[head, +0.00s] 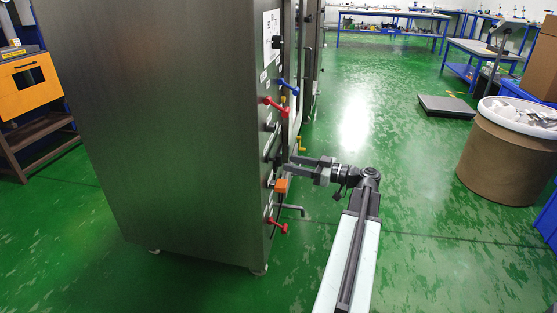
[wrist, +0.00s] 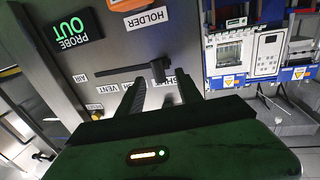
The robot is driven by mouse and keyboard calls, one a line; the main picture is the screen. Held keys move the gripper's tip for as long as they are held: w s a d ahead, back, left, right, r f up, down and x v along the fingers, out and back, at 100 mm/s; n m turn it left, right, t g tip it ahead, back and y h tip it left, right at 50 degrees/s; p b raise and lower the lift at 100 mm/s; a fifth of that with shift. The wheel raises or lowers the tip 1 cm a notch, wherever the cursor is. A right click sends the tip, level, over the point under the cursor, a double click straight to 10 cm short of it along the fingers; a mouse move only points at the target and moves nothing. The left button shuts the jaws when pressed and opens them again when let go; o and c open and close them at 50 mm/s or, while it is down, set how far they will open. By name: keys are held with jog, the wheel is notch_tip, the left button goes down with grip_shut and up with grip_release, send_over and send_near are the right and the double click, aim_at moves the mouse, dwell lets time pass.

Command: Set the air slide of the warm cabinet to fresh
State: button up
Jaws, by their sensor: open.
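The warm cabinet (head: 150,130) is the tall steel box in the head view, its control face on the right side. My gripper (head: 296,166) is at that face, fingers pointing toward it. In the wrist view, my gripper (wrist: 160,78) is open, with a dark knob (wrist: 158,70) showing between and just beyond the fingertips. I cannot tell whether the fingers touch it. An AIR label (wrist: 80,77) and a VENT label (wrist: 108,90) are left of the knob. Which control is the air slide, and its setting, I cannot tell; my fingers hide part of the panel.
The face also carries a red handle (head: 276,107), a blue handle (head: 289,87), an orange block (head: 282,186) and a lower red handle (head: 277,226). A PROBE OUT sign (wrist: 71,33) shows in the wrist view. A brown drum (head: 500,160) stands right; green floor between is clear.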

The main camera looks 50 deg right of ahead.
aim_at(279, 165)
jog(key=x, duration=0.6)
jog(key=shift+d, duration=0.15)
jog(key=shift+c, duration=0.3)
grip_shut()
jog(key=shift+d, duration=0.1)
dwell(0.8)
